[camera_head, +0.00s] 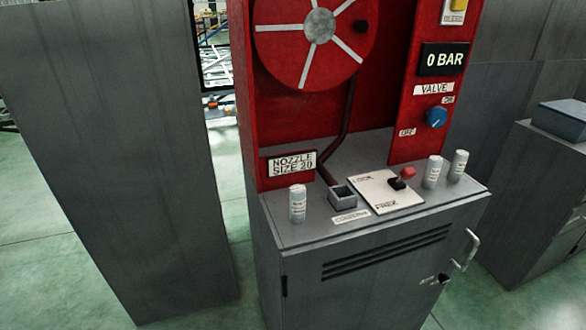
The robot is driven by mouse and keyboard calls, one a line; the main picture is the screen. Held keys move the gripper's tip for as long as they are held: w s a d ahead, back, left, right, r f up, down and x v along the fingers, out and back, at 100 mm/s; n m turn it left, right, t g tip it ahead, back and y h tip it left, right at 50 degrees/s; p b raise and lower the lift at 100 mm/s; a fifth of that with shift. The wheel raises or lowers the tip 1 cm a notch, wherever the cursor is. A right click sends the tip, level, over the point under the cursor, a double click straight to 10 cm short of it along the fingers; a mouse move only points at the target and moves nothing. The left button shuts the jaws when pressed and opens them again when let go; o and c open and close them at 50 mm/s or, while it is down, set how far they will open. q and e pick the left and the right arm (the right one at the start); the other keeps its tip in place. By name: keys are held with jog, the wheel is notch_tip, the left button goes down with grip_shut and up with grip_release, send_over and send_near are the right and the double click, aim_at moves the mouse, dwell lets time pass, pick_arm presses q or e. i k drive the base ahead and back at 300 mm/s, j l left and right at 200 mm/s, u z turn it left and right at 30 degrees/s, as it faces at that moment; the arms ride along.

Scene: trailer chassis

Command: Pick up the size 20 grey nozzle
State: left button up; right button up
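Three pale grey cylindrical nozzles stand upright on the grey cabinet top (330,228). One nozzle (297,204) is at the left front, below a sign (291,163) reading "NOZZLE SIZE 20". The other two, a nozzle (432,172) and a nozzle (458,165), stand close together at the right. Each carries small print that I cannot read, so I cannot tell which is size 20. Neither of my grippers is in view.
A square grey socket (342,197) and a LOCK/FREE plate (384,192) with a red-tipped lever (403,177) lie between the nozzles. Behind rises a red panel with a hose reel (318,25), blue valve knob (436,117) and "0 BAR" display (444,59). Grey cabinets flank both sides.

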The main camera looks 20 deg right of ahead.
aim_at(298, 192)
jog(key=l+z, duration=0.15)
jog(key=l, duration=0.25)
jog(key=i+l+z, duration=0.1)
jog(key=l, duration=0.35)
jog(key=l+z, duration=0.15)
jog(key=l, duration=0.25)
jog(key=i+l+z, duration=0.1)
jog(key=l, duration=0.3)
jog(key=i, duration=0.05)
